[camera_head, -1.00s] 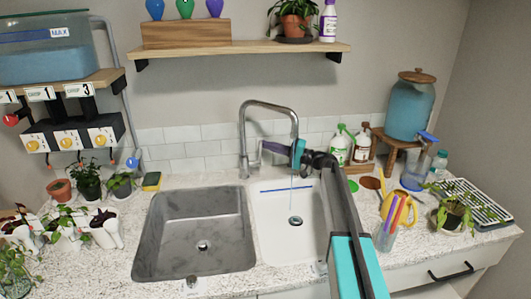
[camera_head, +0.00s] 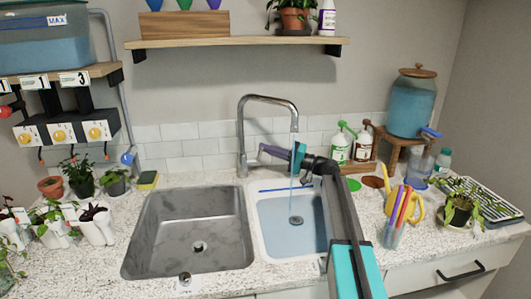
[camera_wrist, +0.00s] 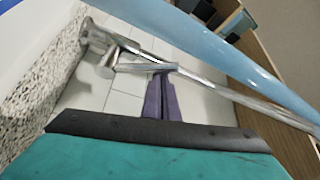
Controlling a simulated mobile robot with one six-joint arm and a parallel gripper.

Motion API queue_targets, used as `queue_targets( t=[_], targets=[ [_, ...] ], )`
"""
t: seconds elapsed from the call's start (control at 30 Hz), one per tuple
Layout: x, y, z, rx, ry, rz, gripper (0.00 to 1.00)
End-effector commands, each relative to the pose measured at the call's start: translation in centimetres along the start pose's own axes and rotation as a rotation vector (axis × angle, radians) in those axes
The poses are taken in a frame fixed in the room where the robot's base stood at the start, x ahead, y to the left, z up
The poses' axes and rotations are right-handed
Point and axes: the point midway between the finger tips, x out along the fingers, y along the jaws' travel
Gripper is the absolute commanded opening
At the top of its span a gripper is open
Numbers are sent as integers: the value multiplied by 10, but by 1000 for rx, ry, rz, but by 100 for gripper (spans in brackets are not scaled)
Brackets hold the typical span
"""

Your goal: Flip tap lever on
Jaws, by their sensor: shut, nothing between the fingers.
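The chrome tap (camera_head: 241,140) stands behind the sinks, its spout arching over the right basin (camera_head: 268,215). A blue water stream (camera_head: 291,185) runs from the spout, and bluish water covers the basin floor. My gripper (camera_head: 261,152) is beside the tap base on its right, purple fingers closed together and pointing at it. In the wrist view my fingers (camera_wrist: 161,80) reach the chrome lever (camera_wrist: 148,66) by the tap body (camera_wrist: 103,50). They look close to or touching the lever; contact is unclear. The stream (camera_wrist: 235,55) crosses the wrist view.
The empty grey left basin (camera_head: 190,230) lies left of the tap. A green-topped bottle (camera_head: 341,147) and a blue dispenser (camera_head: 411,105) stand behind right. A pen cup (camera_head: 392,230) stands right of my arm. A wooden shelf (camera_head: 230,44) hangs above the tap.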

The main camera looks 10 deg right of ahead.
Motion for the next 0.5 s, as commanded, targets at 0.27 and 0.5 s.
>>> queue_targets(
  t=[0.27,0.5],
  targets=[
    [-8,4,7,0,2,1,0],
    [-10,4,9,1,0,3,0]
  ],
)
